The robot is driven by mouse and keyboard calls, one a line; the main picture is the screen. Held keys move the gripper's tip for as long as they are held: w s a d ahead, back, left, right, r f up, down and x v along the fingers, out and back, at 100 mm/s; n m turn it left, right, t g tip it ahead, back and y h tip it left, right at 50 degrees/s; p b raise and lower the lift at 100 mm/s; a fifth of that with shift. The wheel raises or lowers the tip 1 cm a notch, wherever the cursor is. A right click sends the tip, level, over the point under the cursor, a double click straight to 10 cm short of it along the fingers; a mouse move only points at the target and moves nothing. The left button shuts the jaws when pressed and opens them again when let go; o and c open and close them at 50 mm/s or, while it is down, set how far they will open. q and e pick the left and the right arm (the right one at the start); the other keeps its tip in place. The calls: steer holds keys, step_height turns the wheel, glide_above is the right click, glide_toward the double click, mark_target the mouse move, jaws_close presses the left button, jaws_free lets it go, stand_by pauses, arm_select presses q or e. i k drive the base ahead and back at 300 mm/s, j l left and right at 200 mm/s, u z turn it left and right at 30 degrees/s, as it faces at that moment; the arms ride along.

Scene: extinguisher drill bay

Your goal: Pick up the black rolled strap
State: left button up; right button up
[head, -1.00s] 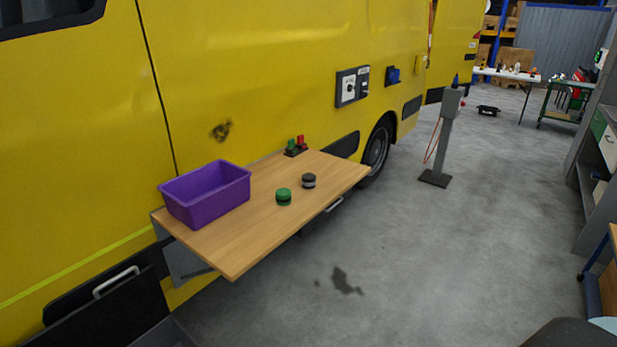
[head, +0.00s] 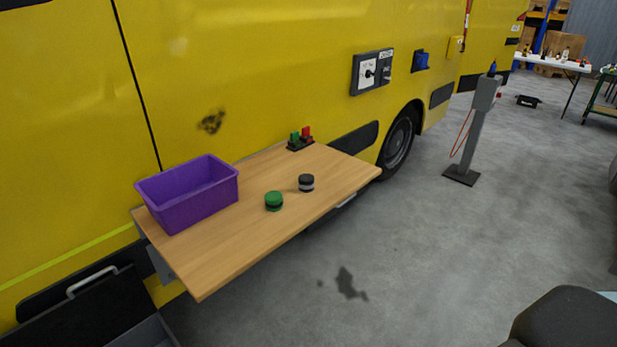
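The black rolled strap (head: 306,183) is a small black roll with a pale band around it. It sits on the wooden fold-out table (head: 240,245) on the side of the yellow van, right of the table's middle. A similar green roll (head: 274,201) with a dark band sits to its left, a short gap away. Neither of my grippers shows in the head view.
A purple bin (head: 190,200) stands at the table's left end. A small block with green and red pieces (head: 300,140) is at the back edge by the van (head: 250,70). A grey post (head: 472,130) stands on the floor to the right. The table's front is clear.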

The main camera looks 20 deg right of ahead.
mark_target(306, 181)
steer(key=i+l+u, duration=0.15)
steer(key=l, duration=0.75)
steer(key=i+l+u, duration=0.2)
steer(key=l, duration=0.7)
steer(key=i+l+u, duration=0.15)
steer(key=l, duration=0.75)
steer(key=i+l+u, duration=0.2)
steer(key=l, duration=0.75)
steer(key=k, duration=0.1)
